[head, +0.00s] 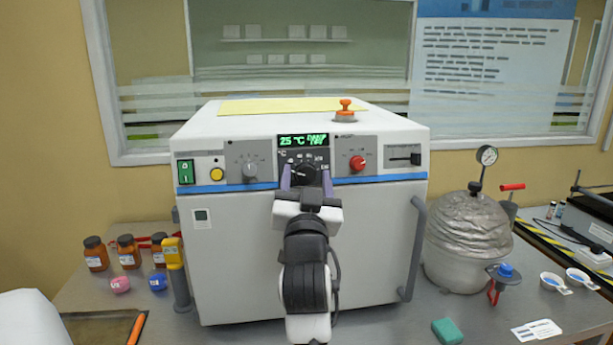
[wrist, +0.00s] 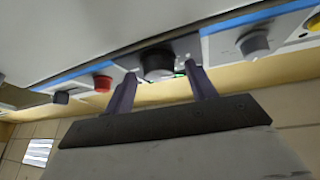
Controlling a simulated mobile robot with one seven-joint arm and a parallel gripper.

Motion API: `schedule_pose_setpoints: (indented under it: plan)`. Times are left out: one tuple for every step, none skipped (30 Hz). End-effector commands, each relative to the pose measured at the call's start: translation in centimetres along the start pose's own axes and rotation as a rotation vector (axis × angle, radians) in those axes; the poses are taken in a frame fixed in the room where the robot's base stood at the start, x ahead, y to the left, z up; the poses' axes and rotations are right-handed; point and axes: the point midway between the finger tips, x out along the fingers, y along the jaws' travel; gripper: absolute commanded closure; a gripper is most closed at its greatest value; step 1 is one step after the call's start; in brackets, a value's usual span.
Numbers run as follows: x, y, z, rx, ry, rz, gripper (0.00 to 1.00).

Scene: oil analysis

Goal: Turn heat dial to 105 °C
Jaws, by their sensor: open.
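The heat dial (head: 304,170) is a black round knob under the green display (head: 303,141), which shows about 25 °C; its other text is too small to read surely. The dial's pointer angle is hard to make out. My gripper (head: 306,178) is in front of the oven panel, open, with one purple finger on each side of the dial. In the wrist view the dial (wrist: 158,63) sits between the two fingertips (wrist: 160,72), with a visible gap on the sides. Whether the fingers overlap the dial in depth I cannot tell.
A grey knob (head: 249,172) is left of the dial and a red knob (head: 357,163) is right. A yellow button (head: 217,174) and green switch (head: 186,172) are further left. The oven handle (head: 413,250) sticks out at right; a silver vessel (head: 467,240) stands beside it.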

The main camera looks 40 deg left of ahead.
Motion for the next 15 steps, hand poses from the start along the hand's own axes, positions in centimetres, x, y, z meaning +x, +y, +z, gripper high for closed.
schedule_pose_setpoints:
  plan:
    - [0.05, 0.00, 0.00, 0.000, 0.000, 0.000, 0.44]
    - [0.06, 0.00, 0.00, 0.000, 0.000, 0.000, 0.44]
    - [0.05, 0.00, 0.01, 0.000, 0.000, 0.000, 0.44]
    - [0.04, 0.00, 0.01, 0.000, 0.000, 0.000, 0.44]
    - [0.03, -0.01, 0.00, 0.000, 0.000, 0.000, 0.44]
    - [0.03, -0.01, 0.00, 0.000, 0.000, 0.000, 0.44]
    - [0.03, 0.00, 0.00, 0.000, 0.000, 0.000, 0.46]
    - [0.02, -0.01, 0.00, 0.000, 0.000, 0.000, 0.50]
    - [0.02, -0.01, -0.01, 0.000, 0.000, 0.000, 0.56]
    - [0.02, -0.01, -0.01, 0.000, 0.000, 0.000, 0.60]
    - [0.02, -0.01, -0.01, 0.000, 0.000, 0.000, 0.64]
    - [0.01, -0.01, -0.01, 0.000, 0.000, 0.000, 0.69]
    - [0.01, -0.01, -0.01, 0.000, 0.000, 0.000, 0.73]
    - [0.01, -0.01, -0.01, 0.000, 0.000, 0.000, 0.77]
    - [0.01, -0.01, -0.01, 0.000, 0.000, 0.000, 0.82]
